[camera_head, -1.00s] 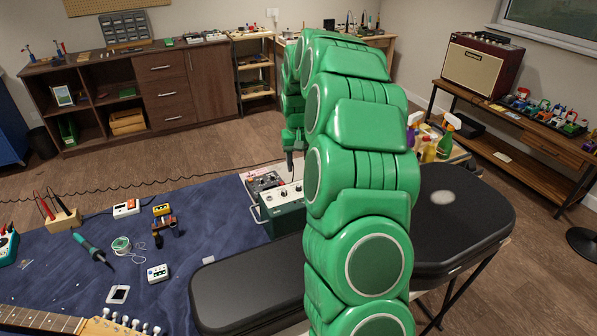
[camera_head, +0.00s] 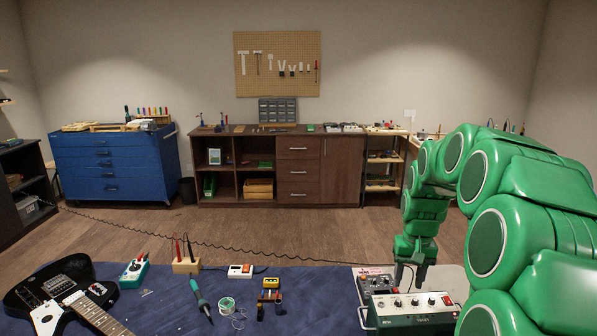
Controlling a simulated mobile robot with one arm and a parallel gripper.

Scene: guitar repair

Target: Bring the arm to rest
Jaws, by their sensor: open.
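My green arm reaches in from the right edge of the head view and bends down at its far end. My gripper (camera_head: 409,276) points downward above the equipment at the right end of the bench. Its jaws are small in the picture, open, and hold nothing that I can see. A green box with knobs (camera_head: 412,308) stands just in front of it, and a grey pedal-like unit (camera_head: 373,281) lies beside it on the left. I cannot tell whether the fingertips touch anything.
A blue cloth (camera_head: 180,310) covers the bench.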

